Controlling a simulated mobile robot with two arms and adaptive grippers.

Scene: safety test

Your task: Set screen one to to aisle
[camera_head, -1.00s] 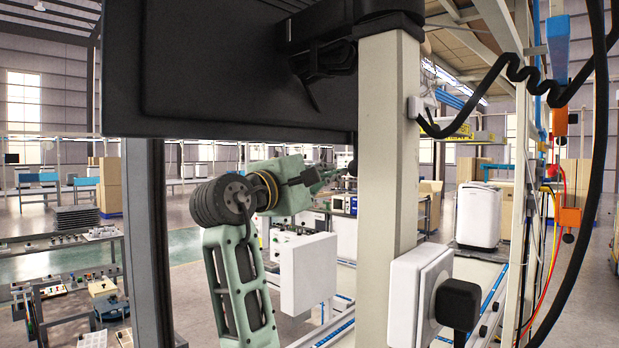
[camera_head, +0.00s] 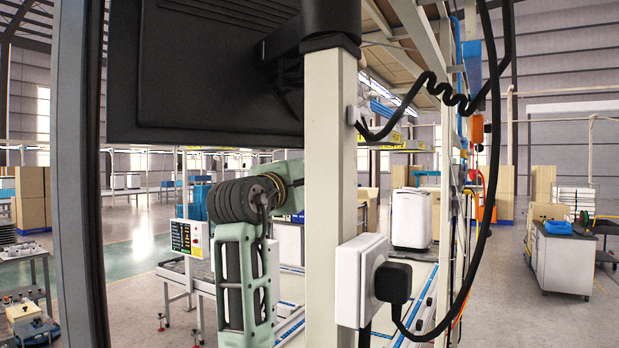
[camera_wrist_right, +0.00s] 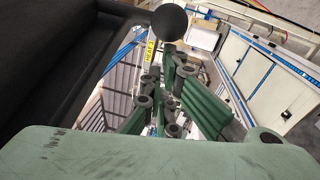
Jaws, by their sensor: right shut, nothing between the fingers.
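A large black monitor (camera_head: 205,75) fills the upper left of the head view, seen from behind on a pale post (camera_head: 330,200); its display face is hidden. I cannot tell whether it is screen one. A small white panel with a lit display (camera_head: 187,238) stands lower, left of my green arm. My right gripper (camera_wrist_right: 165,100) is shut and empty in the right wrist view. A dark surface (camera_wrist_right: 60,60) lies left of it, and a black ball (camera_wrist_right: 169,22) shows beyond it. One green arm of mine reaches behind the post in the head view; its hand is hidden.
A white socket box with a black plug (camera_head: 365,280) juts from the post. A coiled black cable (camera_head: 440,90) hangs at the right. A dark upright (camera_head: 85,200) stands close at the left. A grey cabinet (camera_head: 563,262) stands far right, with open floor before it.

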